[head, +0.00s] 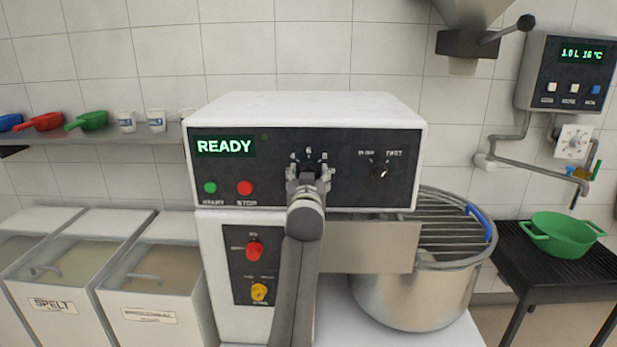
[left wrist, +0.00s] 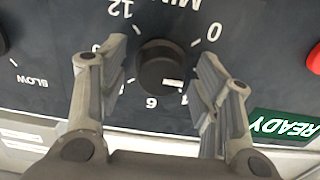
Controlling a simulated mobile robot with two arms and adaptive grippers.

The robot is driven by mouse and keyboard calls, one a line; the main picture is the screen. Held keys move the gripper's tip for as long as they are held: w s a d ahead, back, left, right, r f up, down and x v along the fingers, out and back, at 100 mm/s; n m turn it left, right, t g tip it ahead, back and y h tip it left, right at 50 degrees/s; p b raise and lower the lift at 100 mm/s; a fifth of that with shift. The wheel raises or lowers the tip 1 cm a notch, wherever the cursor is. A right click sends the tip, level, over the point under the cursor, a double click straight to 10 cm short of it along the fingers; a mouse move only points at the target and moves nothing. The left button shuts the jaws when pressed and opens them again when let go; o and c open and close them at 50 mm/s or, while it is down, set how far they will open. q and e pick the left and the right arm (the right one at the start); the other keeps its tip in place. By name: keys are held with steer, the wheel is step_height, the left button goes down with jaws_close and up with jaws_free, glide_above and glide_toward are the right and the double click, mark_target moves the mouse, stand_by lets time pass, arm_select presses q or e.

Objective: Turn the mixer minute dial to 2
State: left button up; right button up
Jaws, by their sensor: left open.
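The mixer minute dial (left wrist: 162,66) is a round black knob on the dark control panel. In the left wrist view the panel appears upside down. The knob's white mark (left wrist: 173,83) points to the lower right of that picture; the number it points at is not readable. Numbers 0, 6 and 12 show around it. My left gripper (left wrist: 163,70) is open, with one finger on each side of the knob and visible gaps. In the head view my left gripper (head: 308,178) is in front of the dial and hides it. My right gripper is not in view.
The panel also has a READY display (head: 224,146), a green button (head: 210,187), a red stop button (head: 245,187) and a slow/fast knob (head: 380,173). Red (head: 253,251) and yellow (head: 259,292) knobs sit below. The steel mixing bowl (head: 400,300) stands to the right.

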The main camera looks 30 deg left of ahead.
arm_select(q)
steer(key=v, duration=0.7)
steer(key=shift+s+d, duration=0.2)
steer(key=shift+s, duration=0.05)
stand_by(0.6)
